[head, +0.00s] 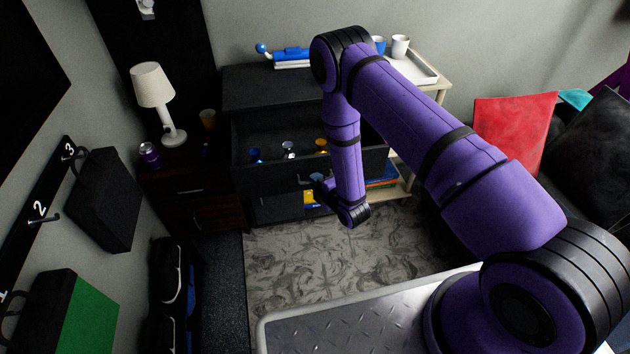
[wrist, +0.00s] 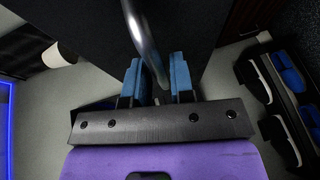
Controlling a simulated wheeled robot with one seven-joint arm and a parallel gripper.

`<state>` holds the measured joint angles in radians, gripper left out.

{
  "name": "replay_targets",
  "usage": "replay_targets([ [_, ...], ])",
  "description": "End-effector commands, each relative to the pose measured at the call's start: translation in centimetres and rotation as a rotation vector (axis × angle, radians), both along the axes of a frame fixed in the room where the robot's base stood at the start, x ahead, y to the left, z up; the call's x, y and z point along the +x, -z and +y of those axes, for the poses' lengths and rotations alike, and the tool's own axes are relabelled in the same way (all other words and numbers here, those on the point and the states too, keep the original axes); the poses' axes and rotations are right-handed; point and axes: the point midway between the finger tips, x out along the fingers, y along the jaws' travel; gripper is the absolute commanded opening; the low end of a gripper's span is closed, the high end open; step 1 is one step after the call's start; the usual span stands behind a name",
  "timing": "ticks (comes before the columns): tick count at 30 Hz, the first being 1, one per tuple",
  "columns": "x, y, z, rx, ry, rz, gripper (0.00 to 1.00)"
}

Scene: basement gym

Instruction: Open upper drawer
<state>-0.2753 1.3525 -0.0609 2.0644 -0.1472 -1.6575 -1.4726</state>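The black dresser (head: 262,90) stands against the back wall in the head view. Its upper drawer (head: 262,178) is pulled well out, and several small blue, white and orange items show inside it. My gripper (head: 318,181) is at the drawer's front face, partly hidden by my arm. In the wrist view the drawer's curved metal handle (wrist: 142,35) runs down between the two blue fingers of my gripper (wrist: 158,80). The fingers stand apart, one on each side of the handle, with a gap still showing. The dark drawer front (wrist: 90,30) lies behind the handle.
A dark nightstand (head: 190,205) with a lamp (head: 155,95) and a purple can (head: 149,154) stands left of the dresser. A shelf unit with a white tray (head: 425,72) stands to its right. A patterned rug (head: 300,260) covers free floor in front.

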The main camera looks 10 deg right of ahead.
Motion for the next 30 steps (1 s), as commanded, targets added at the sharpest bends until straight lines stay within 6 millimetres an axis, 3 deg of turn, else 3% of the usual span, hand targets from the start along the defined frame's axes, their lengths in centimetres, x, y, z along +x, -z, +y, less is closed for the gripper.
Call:
replay_targets([
  [9, -5.4, -1.1, -2.2, -0.002, -0.001, 0.003, 0.22],
  [15, -7.8, -1.6, -3.3, -0.002, 0.000, 0.002, 0.22],
  [30, -8.8, -1.9, -3.7, 0.000, 0.000, 0.001, 0.22],
])
